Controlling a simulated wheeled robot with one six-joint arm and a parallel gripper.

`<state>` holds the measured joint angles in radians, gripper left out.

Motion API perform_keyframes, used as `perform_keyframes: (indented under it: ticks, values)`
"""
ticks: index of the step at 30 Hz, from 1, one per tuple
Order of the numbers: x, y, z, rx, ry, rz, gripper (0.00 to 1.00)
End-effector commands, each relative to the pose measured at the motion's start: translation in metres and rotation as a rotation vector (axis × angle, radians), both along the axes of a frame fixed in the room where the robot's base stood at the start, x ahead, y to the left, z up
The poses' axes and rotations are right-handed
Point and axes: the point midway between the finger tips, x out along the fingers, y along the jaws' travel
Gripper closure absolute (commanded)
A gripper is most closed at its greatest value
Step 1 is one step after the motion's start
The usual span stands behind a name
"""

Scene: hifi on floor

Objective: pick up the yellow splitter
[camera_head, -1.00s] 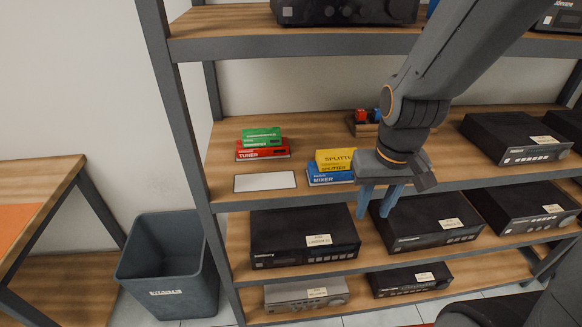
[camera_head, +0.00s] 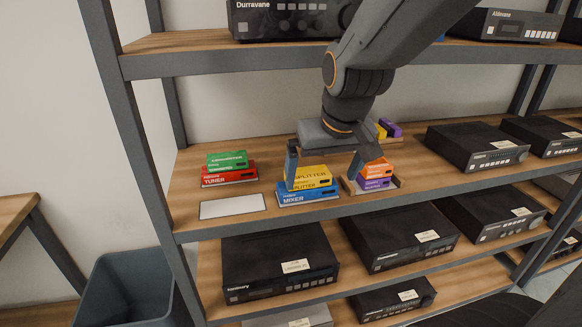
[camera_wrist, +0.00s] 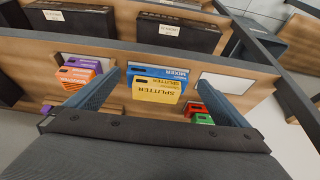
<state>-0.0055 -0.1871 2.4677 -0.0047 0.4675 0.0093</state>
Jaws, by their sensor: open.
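The yellow splitter (camera_head: 308,178) is a small box lying on top of the blue mixer box (camera_head: 306,195) on the middle wooden shelf. My gripper (camera_head: 322,170) is open above and around this stack in the head view, with one finger at the splitter's left and the other to its right. In the wrist view the splitter (camera_wrist: 157,89) shows between my two fingers, near the middle, with the blue mixer (camera_wrist: 158,72) behind it. The fingers do not visibly touch the splitter. Part of its top is hidden by the gripper in the head view.
A green box on a red tuner box (camera_head: 229,176) stands left, behind a white card (camera_head: 232,206). Orange and purple boxes (camera_head: 376,171) in a wooden tray stand close on the right. Black hi-fi units fill the shelf below (camera_head: 280,262); another shelf (camera_head: 200,62) is overhead.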

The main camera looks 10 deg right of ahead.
Motion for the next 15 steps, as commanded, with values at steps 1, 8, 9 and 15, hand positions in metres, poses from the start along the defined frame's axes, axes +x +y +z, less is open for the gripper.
perform_keyframes:
  ticks: [1,8,9,15]
  values:
    - [0.008,0.0,0.0,0.0,0.002,0.0,0.0]
    - [0.042,0.0,0.0,0.0,0.003,0.0,0.0]
    - [0.048,0.0,0.0,0.0,0.002,0.0,0.0]
    - [0.066,0.0,0.0,0.0,0.002,0.0,0.0]
